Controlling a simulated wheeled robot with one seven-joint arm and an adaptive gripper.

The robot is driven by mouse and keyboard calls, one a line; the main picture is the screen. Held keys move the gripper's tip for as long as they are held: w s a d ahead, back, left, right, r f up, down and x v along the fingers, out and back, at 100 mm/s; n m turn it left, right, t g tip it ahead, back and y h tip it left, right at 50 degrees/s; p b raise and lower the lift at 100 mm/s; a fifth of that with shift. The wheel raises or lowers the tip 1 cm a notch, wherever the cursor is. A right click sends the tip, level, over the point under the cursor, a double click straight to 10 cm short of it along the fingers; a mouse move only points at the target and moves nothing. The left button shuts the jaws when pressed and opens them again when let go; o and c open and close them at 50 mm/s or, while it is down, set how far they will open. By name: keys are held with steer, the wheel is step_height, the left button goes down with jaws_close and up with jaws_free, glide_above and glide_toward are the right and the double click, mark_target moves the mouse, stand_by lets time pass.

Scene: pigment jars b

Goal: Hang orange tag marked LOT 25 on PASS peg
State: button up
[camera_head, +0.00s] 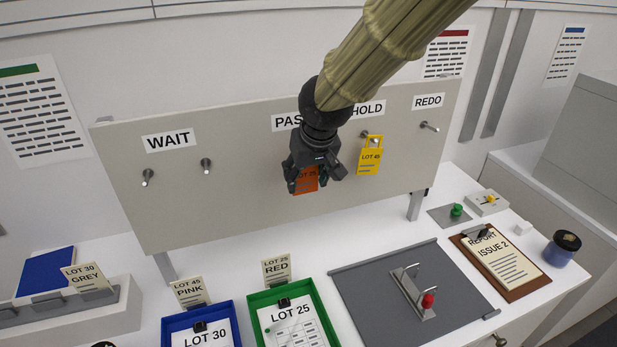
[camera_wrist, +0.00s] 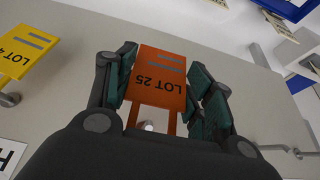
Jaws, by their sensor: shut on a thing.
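The orange tag marked LOT 25 (camera_head: 304,181) is between the fingers of my gripper (camera_head: 315,178), close to the front of the pale peg board. In the wrist view the orange tag (camera_wrist: 157,80) is gripped at its sides, its lettering facing the camera upside down. A bright peg end (camera_wrist: 148,125) shows within the open loop at the tag's top; I cannot tell whether the loop is around it. The PASS sign (camera_head: 285,122) is partly covered by my gripper, and the PASS peg is hidden in the head view.
A yellow LOT 45 tag (camera_head: 370,158) hangs under the HOLD sign (camera_head: 369,109), just right of my gripper. Bare pegs stand under WAIT (camera_head: 168,140) and REDO (camera_head: 428,101). Below are a blue tray (camera_head: 167,334), a green tray (camera_head: 322,310) and a grey mat (camera_head: 365,288).

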steer(key=shift+w+a+f, duration=0.2)
steer(key=shift+w+a, duration=0.05)
steer(key=shift+w, duration=0.55)
steer(key=shift+w+a+f, duration=0.15)
steer(key=shift+w+a, duration=0.1)
steer(key=shift+w, duration=0.5)
steer(key=shift+w+a+f, duration=0.2)
steer(key=shift+w+a, duration=0.05)
steer(key=shift+w, duration=0.55)
steer(key=o, duration=0.8)
steer(key=shift+w, duration=0.1)
